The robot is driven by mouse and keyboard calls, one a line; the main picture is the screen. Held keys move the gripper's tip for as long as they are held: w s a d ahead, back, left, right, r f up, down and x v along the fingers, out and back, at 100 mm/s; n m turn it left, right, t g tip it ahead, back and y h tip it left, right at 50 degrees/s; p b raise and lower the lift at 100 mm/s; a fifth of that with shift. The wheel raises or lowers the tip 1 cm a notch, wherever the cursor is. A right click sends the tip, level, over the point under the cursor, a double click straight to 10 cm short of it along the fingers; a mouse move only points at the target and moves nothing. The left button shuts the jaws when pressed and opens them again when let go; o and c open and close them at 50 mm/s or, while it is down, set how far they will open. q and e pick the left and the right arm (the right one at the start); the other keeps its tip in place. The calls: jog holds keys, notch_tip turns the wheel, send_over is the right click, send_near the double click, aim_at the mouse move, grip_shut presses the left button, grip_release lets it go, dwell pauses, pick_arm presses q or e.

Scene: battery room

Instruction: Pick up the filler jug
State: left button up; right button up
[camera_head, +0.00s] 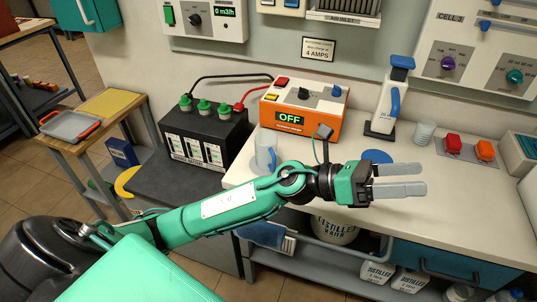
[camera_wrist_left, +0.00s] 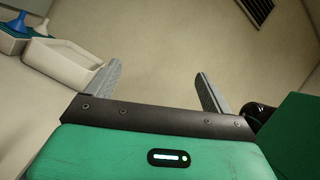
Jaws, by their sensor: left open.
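I cannot tell for certain which of the two is the filler jug. My left gripper (camera_head: 424,178) is open and empty above the bench, in front of the tall container and apart from it. In the left wrist view its open fingers (camera_wrist_left: 158,74) have nothing between them. My right gripper is not in view.
An orange charger (camera_head: 300,113) reading OFF is wired to a black battery (camera_head: 200,138). A blue disc (camera_head: 377,156) lies behind my gripper. A clear cup (camera_head: 424,132) and a tray with red and orange items (camera_head: 462,158) stand right. The bench's front right (camera_head: 465,215) is clear.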

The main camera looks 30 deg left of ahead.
pick_arm(q)
notch_tip(320, 180, down, 4)
jog(key=s+d+r+m+g+y, duration=0.1)
jog(key=s+d+m+g+y, duration=0.1)
jog(key=m+g+y, duration=0.35)
jog(key=m+t+y, duration=0.3)
jog(key=m+y, duration=0.7)
jog(key=y, duration=1)
send_near(270, 147)
jog(key=shift+g, duration=0.25)
jog(key=x, duration=0.3)
jog(key=w+b+x, duration=0.1)
jog(key=x, duration=0.2)
jog(key=shift+a, duration=0.3)
jog(key=shift+w+a+f, duration=0.2)
jog(key=shift+f, duration=0.3)
jog(key=shift+w+a+f, duration=0.1)
jog(key=shift+a+f, duration=0.1)
jog(key=shift+f, duration=0.15)
jog(key=x, duration=0.4)
jog(key=shift+w+a+p, duration=0.1)
jog(key=shift+a+p, duration=0.1)
jog(key=shift+p, duration=0.15)
jog(key=shift+f, duration=0.15)
jog(key=shift+c, duration=0.9)
jog(key=c, duration=0.9)
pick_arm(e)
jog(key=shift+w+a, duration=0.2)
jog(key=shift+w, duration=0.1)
